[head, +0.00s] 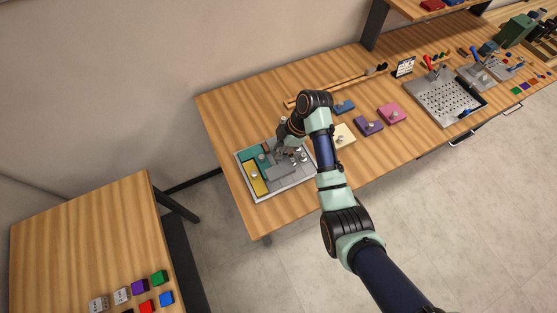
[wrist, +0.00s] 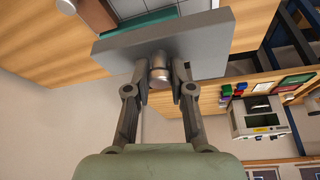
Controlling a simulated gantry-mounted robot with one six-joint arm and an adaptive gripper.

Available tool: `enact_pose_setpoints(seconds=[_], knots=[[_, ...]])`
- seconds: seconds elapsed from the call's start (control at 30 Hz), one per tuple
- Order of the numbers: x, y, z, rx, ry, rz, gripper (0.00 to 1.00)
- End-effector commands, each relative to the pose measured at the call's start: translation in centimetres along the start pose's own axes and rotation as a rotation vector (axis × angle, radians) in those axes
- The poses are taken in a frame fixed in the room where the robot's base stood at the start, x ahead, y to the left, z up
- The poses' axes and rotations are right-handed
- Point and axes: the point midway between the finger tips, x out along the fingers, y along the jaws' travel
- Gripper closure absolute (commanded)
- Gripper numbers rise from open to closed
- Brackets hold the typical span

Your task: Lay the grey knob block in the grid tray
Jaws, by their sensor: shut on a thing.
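My gripper (head: 284,153) is over the grid tray (head: 287,191) at the near left end of the long wooden table. In the wrist view its fingers (wrist: 160,78) are shut on the round metal knob of the grey knob block (wrist: 208,48), which is a flat grey plate. In the head view the grey block (head: 280,173) shows over the tray's middle, beside a yellow block (head: 251,179) and near a teal block (head: 257,155) in the tray. The wrist view shows teal (wrist: 150,19) beyond the plate's edge. I cannot tell how far the grey block is above the tray floor.
Cream (head: 344,136), blue (head: 344,107), purple (head: 368,126) and pink (head: 391,114) knob blocks lie right of my arm. A perforated metal tray (head: 450,100) is further right. A second table (head: 80,230) with small cubes stands at lower left.

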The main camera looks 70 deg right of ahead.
Motion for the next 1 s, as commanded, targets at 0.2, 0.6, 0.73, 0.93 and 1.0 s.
enact_pose_setpoints(seconds=[0.2,0.6,0.73,0.93,1.0], knots=[[4.2,0.0,1.8,0.000,0.000,-0.001,1.00],[8.2,0.0,3.4,0.001,0.000,-0.001,1.00],[8.6,0.0,3.6,0.000,0.000,0.001,1.00],[8.7,0.0,3.6,0.000,0.000,0.001,1.00],[8.9,0.0,3.7,0.000,0.000,0.001,1.00]])
